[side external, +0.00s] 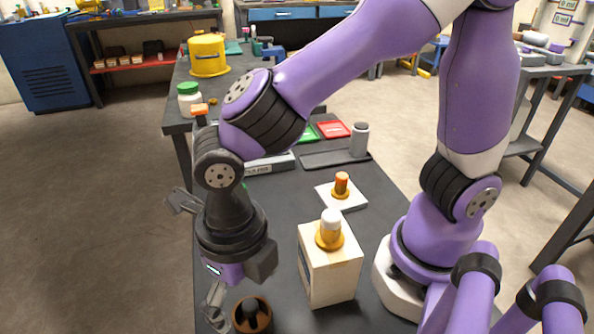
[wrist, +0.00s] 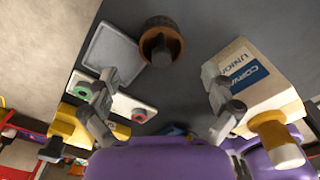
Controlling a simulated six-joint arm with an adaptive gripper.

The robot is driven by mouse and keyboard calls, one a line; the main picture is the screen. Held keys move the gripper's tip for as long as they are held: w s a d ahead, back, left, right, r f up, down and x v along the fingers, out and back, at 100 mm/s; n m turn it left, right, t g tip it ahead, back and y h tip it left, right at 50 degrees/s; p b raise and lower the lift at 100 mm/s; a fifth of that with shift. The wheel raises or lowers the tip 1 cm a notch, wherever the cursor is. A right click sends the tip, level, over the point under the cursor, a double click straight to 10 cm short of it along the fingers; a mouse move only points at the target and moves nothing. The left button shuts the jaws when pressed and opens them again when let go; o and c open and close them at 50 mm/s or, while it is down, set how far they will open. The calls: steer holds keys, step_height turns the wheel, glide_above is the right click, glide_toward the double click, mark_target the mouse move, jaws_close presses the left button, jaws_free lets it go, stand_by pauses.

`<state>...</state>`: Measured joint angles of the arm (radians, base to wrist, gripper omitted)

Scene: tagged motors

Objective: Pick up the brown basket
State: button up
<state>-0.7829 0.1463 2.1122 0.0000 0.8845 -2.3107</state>
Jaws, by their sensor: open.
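The brown basket (side external: 239,319) is a small round cup at the bottom edge of the side view, on the dark table, with a dark knobbed object (side external: 250,308) inside. In the wrist view the basket (wrist: 176,48) is at the top centre, beyond my fingertips, with the dark object standing in it. My gripper (side external: 222,288) points down in the side view, just left of and above the basket. In the wrist view my gripper (wrist: 160,80) has its two fingers wide apart, with nothing between them. The basket is apart from the fingers there.
A pale box (side external: 330,275) with a white-and-amber bottle (side external: 330,229) on top stands right of the basket. An orange-capped bottle (side external: 341,186) on a white pad is farther back. In the wrist view a grey tray (wrist: 108,52) lies left of the basket.

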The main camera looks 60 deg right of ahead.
mark_target(250, 304)
step_height(250, 304, down, 6)
steer(key=shift+d+f, duration=0.1)
steer(key=c, duration=1.3)
